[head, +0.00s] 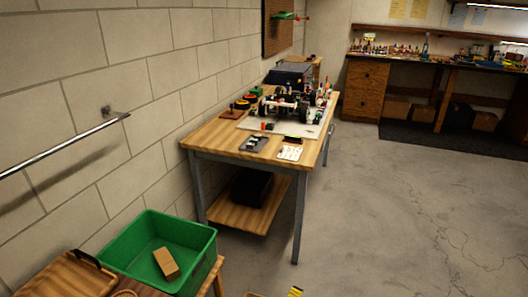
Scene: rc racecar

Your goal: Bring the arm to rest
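My arm and gripper do not show in the head view, so I cannot see how the arm stands or whether the gripper holds anything. The RC racecar (287,106) stands on a pale mat (312,131) on the wooden workbench (208,140) in the middle of the view. Its black wheels show, and small parts lie around it.
A green bin (202,252) with a tan block (166,263) in it stands at the lower left. A metal rail (70,155) runs along the block wall at left. A long bench (400,62) with clutter is at the back right. The concrete floor (390,220) at right is clear.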

